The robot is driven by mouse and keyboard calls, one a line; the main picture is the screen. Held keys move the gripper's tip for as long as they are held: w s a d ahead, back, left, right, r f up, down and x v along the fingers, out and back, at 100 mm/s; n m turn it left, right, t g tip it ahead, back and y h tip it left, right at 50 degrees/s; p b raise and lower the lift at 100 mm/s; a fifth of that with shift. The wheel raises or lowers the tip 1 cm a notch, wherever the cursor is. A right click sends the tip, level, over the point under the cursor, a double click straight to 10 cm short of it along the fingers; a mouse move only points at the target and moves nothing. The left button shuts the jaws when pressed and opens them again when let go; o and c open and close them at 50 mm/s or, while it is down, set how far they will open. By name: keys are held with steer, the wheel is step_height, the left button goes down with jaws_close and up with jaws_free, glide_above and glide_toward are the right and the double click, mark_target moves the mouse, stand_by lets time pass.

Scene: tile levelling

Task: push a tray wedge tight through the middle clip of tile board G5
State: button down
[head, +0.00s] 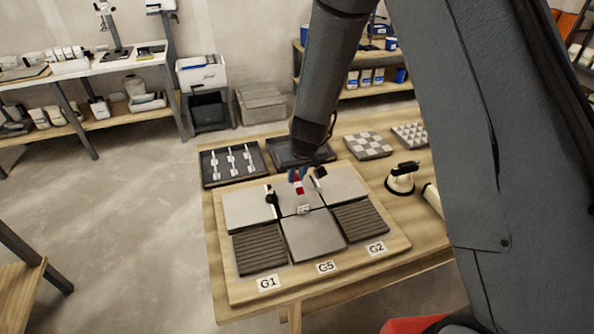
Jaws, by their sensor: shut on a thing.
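Tile board G5 (222,262) is a wooden panel on the table, with grey and dark ribbed tiles and the labels G1, G5 and G2 along its front edge. My gripper (302,178) is over the back middle tile, pointing down. It is shut on a small red and white piece, likely the wedge (298,187). A small pale clip (303,209) sits at the joint between the back and front middle tiles, just in front of the held piece. A black piece (271,196) stands at the joint to the left. Whether the held piece touches the clip is too small to tell.
A dark tray (207,177) with several white pieces lies behind the board. A second dark tray (281,152) is partly hidden by my arm. Patterned tile samples (368,146) and a white-and-black suction-cup-like tool (401,180) are to the right.

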mark_target(299, 191)
steer(key=shift+f+b, duration=2.9)
steer(key=shift+b, duration=0.8)
steer(key=shift+f, duration=0.1)
steer(key=shift+s+d+b, duration=0.15)
steer(key=shift+s+b, duration=0.3)
steer(key=shift+b, duration=0.15)
steer(key=shift+s+d+b, duration=0.15)
steer(key=shift+s+b, duration=0.45)
steer(key=shift+s+d+b, duration=0.2)
steer(key=shift+s+b, duration=0.3)
steer(key=shift+s, duration=0.1)
steer(key=shift+s+d+b, duration=0.15)
steer(key=shift+s+b, duration=0.3)
steer(key=shift+s, duration=0.15)
steer(key=c, duration=1.6)
jaws_free()
